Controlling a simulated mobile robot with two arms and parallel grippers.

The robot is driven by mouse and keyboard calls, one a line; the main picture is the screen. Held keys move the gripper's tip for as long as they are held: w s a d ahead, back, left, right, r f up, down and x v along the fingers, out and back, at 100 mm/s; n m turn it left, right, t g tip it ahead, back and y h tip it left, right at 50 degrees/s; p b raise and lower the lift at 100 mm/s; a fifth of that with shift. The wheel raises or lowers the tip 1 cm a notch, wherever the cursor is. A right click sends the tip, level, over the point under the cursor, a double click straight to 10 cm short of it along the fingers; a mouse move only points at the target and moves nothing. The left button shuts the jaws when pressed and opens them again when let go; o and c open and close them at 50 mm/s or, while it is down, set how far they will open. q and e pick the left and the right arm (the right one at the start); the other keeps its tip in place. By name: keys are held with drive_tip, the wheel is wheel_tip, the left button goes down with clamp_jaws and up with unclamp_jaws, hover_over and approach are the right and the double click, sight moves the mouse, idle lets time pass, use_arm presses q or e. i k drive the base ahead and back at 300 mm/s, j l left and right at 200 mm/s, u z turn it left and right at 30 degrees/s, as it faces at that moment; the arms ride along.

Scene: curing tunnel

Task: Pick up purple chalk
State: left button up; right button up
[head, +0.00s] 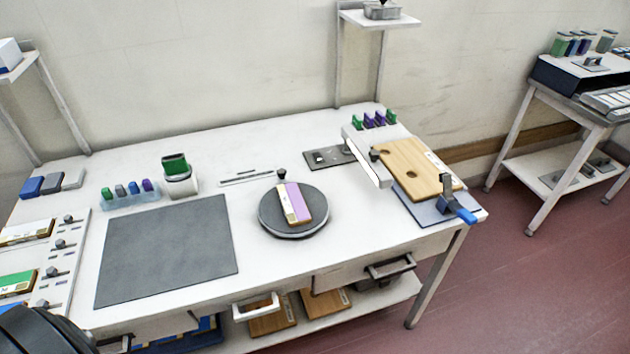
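Several small purple pieces could be the purple chalk; I cannot tell which is meant. One purple piece (147,185) stands at the right end of a clear light-blue holder (130,201), beside blue, grey and green pieces. Two more purple pieces (368,121) stand between green ones at the table's back right. A board with a purple half and a whitish half (297,203) lies on the round dark turntable (266,222). A dark rounded part of my own body shows at the bottom left corner. Neither gripper's fingers are in view.
A dark grey mat (165,250) covers the table's left middle. A wooden board (413,168) with a blue-handled clamp (458,208) is at the right. Bare tabletop surrounds the turntable. A drawer (375,272) is below.

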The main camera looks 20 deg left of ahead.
sight(147, 185)
drive_tip(key=u, duration=1.95)
